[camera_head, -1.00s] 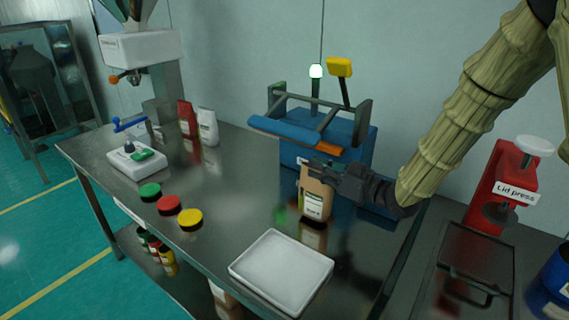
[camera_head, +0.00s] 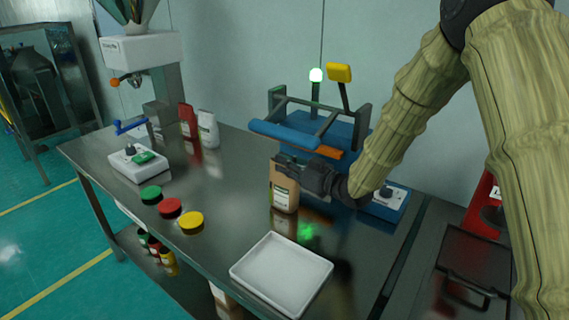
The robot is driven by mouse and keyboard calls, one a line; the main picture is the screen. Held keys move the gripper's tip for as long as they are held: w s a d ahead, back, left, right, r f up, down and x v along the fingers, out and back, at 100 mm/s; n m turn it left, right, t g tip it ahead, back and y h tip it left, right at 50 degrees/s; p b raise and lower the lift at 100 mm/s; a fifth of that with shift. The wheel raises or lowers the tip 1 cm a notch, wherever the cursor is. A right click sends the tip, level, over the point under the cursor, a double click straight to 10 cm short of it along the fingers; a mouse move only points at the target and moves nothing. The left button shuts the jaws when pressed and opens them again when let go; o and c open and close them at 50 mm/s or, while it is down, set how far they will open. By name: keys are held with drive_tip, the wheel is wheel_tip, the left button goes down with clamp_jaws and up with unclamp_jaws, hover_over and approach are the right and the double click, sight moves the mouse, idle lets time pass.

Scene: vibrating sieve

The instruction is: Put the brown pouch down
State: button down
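The brown pouch (camera_head: 284,193) is upright in front of the blue machine, above or on the metal table (camera_head: 215,235); I cannot tell whether its base touches. My gripper (camera_head: 290,166) reaches in from the right and is shut on the pouch near its top. The pouch's white label faces the camera, and its upper right part is hidden by my gripper.
A white tray (camera_head: 281,274) lies at the front of the table. Green, red and yellow lids (camera_head: 190,221) lie to the left. A red pouch (camera_head: 187,121) and a white pouch (camera_head: 208,130) stand at the back. The blue machine (camera_head: 312,138) is close behind my gripper. Bare tabletop lies left of the brown pouch.

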drive_tip(key=shift+d+f, duration=0.1)
drive_tip(key=shift+d, duration=0.05)
drive_tip(key=c, duration=2.1)
unclamp_jaws()
drive_tip(key=shift+f, duration=0.1)
drive_tip(key=o, duration=0.5)
drive_tip(key=shift+c, duration=0.2)
drive_tip(key=b+v, duration=0.1)
drive_tip(key=v, duration=1.1)
drive_tip(key=shift+b, duration=0.35)
